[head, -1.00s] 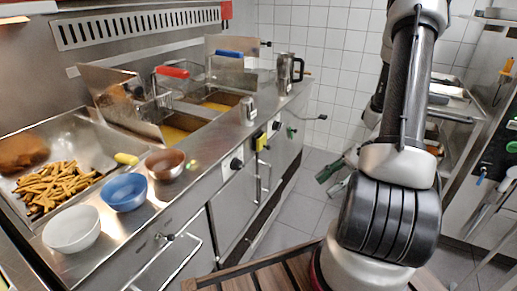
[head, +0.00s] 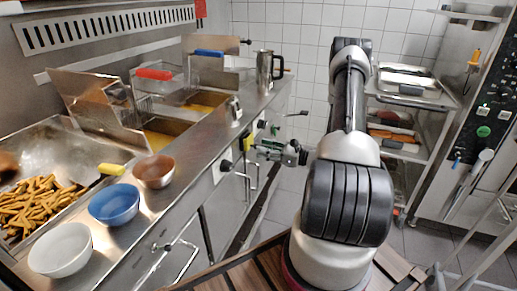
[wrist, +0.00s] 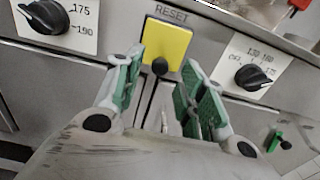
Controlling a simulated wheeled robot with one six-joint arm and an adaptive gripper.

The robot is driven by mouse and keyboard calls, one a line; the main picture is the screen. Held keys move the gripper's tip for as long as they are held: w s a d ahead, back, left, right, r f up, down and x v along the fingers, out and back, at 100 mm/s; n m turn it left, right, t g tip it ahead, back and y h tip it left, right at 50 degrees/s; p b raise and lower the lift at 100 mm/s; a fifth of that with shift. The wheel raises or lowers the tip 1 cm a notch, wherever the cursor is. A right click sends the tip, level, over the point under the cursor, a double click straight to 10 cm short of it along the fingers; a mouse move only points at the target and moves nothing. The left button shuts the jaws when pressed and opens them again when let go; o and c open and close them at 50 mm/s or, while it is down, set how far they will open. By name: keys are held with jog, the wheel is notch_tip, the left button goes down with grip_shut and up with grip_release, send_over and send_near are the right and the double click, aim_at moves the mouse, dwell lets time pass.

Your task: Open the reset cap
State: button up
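The reset cap (wrist: 168,44) is a yellow square flap on the steel front panel, under the word RESET, with a small black knob at its lower edge. It lies flat over the panel. In the head view the yellow cap (head: 247,142) shows small on the fryer front. My gripper (wrist: 160,64) is open and empty, its green-padded fingers pointing at the cap, one on each side of the black knob in the picture. I cannot tell how far the fingertips are from it. In the head view my gripper (head: 262,149) is just right of the cap.
Black dials (wrist: 45,15) and (wrist: 254,77) flank the cap. A small green switch (wrist: 279,140) sits lower right. Bowls, including a blue bowl (head: 114,204), and a steel jug (head: 268,66) stand on the counter. A trolley (head: 405,120) stands right of my arm.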

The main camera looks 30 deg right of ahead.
aim_at(252, 142)
jog(key=x, duration=0.2)
jog(key=shift+w+a, duration=0.2)
jog(key=shift+w, duration=0.05)
grip_shut()
jog(key=shift+d, duration=0.1)
